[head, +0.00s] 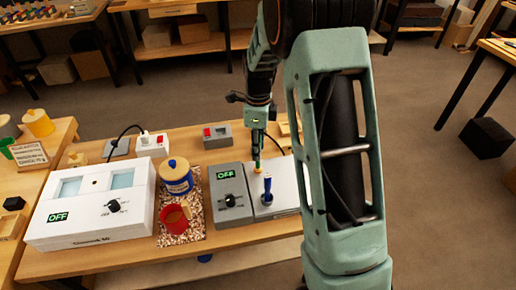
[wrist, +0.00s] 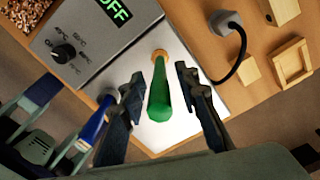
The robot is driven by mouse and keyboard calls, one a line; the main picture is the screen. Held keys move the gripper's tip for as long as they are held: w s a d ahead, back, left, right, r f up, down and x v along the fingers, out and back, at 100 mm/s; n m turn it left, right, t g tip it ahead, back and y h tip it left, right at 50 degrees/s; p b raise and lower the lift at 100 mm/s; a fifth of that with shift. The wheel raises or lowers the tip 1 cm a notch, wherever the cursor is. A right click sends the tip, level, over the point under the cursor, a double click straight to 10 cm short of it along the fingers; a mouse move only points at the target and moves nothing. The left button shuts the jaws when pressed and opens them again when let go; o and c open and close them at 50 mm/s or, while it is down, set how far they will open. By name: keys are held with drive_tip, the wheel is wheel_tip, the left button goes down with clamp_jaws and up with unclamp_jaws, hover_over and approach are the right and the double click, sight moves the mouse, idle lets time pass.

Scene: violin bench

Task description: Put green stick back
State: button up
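The green stick (wrist: 160,97) points up toward the wrist camera, between the two fingers of my gripper (wrist: 157,80). Its far end meets a tan ring (wrist: 160,54) over the white plate; I cannot tell how it sits there. Visible gaps separate the stick from both fingers, so my gripper is open. In the head view my gripper (head: 256,143) hangs over the white plate (head: 287,186), with the green stick (head: 257,163) and tan ring just below it. A blue stick (head: 267,190) stands upright nearby and also shows beside the left finger in the wrist view (wrist: 97,119).
A grey control box (head: 230,208) reading OFF adjoins the plate. To its left are a blue jar (head: 176,176), a red cup (head: 175,219) and a large white box (head: 88,207). A black cable (wrist: 241,48) and small wooden blocks (wrist: 291,62) lie near the plate.

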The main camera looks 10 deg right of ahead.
wheel_tip(320, 180, up, 12)
drive_tip(key=shift+f, duration=0.2)
idle(0.4)
